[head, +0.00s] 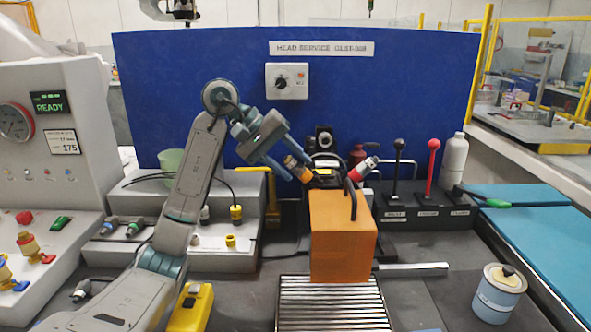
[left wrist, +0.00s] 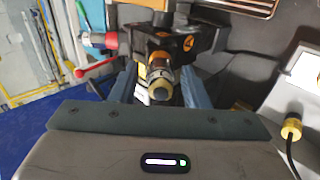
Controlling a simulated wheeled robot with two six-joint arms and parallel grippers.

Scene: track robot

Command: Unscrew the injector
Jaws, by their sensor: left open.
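The orange block (head: 342,235) carries a black head (head: 325,170) on top. A yellow-orange and metal injector-like piece (head: 297,168) sticks out of the head's left side, tilted. A similar red one (head: 363,169) sticks out of its right side. My left gripper (head: 294,166) is open, its two blue fingers on either side of the yellow-orange piece. In the left wrist view that piece (left wrist: 160,78) points at the camera between the fingers, with gaps seemingly on both sides. Whether a finger touches it cannot be told. The red piece (left wrist: 98,40) shows at upper left. My right gripper is not in view.
A blue panel (head: 190,60) stands behind. Black and red levers (head: 433,165) and a white bottle (head: 454,160) stand to the right. A roller track (head: 333,305) lies in front of the block. A can (head: 497,295) stands at front right. A grey console (head: 45,140) is at left.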

